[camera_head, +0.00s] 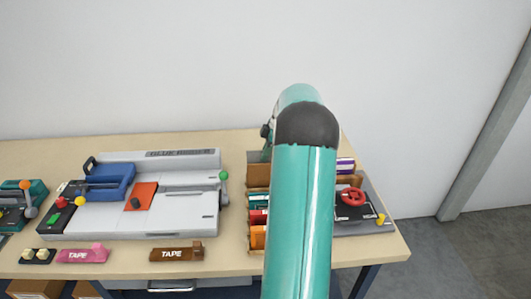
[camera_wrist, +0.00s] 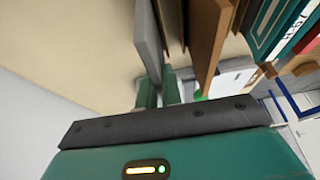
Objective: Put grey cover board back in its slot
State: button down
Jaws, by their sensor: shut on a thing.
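The grey cover board (camera_wrist: 147,35) stands on edge in the wrist view, seen nearly edge-on. My gripper (camera_wrist: 158,92) has its two green fingers at the board's near end and is shut on it. A brown rack (camera_wrist: 208,45) with upright dividers is just right of the board. The rack also shows in the head view (camera_head: 258,176), partly hidden behind my arm. Which slot the board lines up with, and whether its lower edge is inside one, I cannot tell. My gripper is hidden behind my arm in the head view.
Teal (camera_wrist: 272,28) and red books or boards fill slots farther right in the rack. A grey device with a red handwheel (camera_head: 353,196) stands to its right. A large white-grey binding machine (camera_head: 185,210) is to its left. A brown tape block (camera_head: 176,254) lies in front.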

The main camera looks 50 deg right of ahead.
jog(key=shift+f, duration=0.6)
jog(key=c, duration=1.8)
grip_release()
jog(key=shift+c, duration=0.2)
jog(key=shift+r, duration=0.1)
jog(key=shift+v, duration=5.4)
jog(key=shift+d, duration=0.1)
